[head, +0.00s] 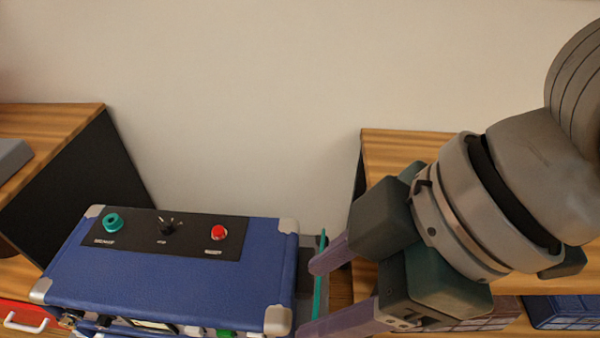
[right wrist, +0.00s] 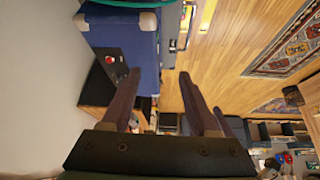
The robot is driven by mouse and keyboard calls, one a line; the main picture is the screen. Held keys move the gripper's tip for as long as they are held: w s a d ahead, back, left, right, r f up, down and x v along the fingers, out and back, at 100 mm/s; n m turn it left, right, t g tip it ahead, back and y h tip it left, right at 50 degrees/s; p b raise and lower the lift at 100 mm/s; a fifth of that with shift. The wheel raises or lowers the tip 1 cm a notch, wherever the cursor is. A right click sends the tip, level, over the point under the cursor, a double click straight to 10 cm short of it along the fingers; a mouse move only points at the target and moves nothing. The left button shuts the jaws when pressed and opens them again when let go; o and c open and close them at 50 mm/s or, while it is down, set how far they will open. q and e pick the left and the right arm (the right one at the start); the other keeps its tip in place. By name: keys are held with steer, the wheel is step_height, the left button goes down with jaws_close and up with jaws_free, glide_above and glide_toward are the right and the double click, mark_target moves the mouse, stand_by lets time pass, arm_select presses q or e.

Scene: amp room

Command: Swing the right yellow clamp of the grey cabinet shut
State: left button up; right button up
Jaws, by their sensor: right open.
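My right gripper (head: 318,298) is open, its two purple-grey fingers apart beside the right end of the blue amplifier (head: 180,270). A thin teal strip (head: 321,275) shows upright between the fingers; I cannot tell whether they touch it. A narrow grey surface (head: 307,242) shows behind the amplifier's right end and may be part of the grey cabinet. In the right wrist view the open gripper (right wrist: 190,78) shows large, with small yellow parts (right wrist: 187,14) beyond its fingertips. I cannot tell whether one is the right clamp or how it stands. My left gripper is not in view.
The amplifier's black panel (head: 150,248) carries a teal knob (head: 113,223) and a red button (head: 218,232). Wooden-topped furniture stands at left (head: 50,122) and right (head: 395,148). The wrist view shows open wooden floor (right wrist: 225,70) and a patterned rug (right wrist: 290,45).

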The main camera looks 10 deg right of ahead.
steer(key=w+d+f+n+g+h+b, duration=0.1)
steer(key=w+d+f+b, duration=0.15)
steer(key=f+b, duration=0.85)
steer(key=w+d+f+b, duration=0.1)
steer(key=d+f+b, duration=0.3)
steer(key=f+b, duration=0.75)
steer(key=x, duration=0.3)
steer(key=b+x, duration=0.1)
steer(key=x, duration=0.3)
steer(key=b+x, duration=0.1)
steer(key=x, duration=0.3)
steer(key=shift+s+d+f, duration=0.25)
steer(key=shift+s+d, duration=0.05)
steer(key=shift+d, duration=0.05)
jaws_close()
